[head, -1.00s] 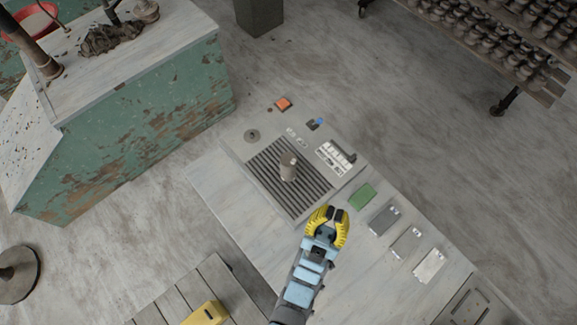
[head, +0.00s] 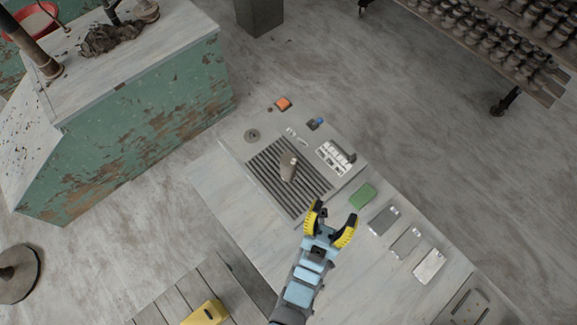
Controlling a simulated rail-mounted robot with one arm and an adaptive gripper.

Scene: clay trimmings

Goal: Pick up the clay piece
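The clay piece (head: 288,166) is a small grey-brown lump standing on a dark ribbed grate in a grey tray (head: 238,158) on the worktable. My gripper (head: 334,213), with yellow and black fingers, is open and empty. It is over the table just beyond the lower right corner of the grate, apart from the clay piece. Its fingers point up the picture. The clay piece is not covered by anything.
A green block (head: 362,196) lies just right of my gripper, with several flat grey tools (head: 383,220) beyond it. A yellow object (head: 205,314) lies on the slatted bench.

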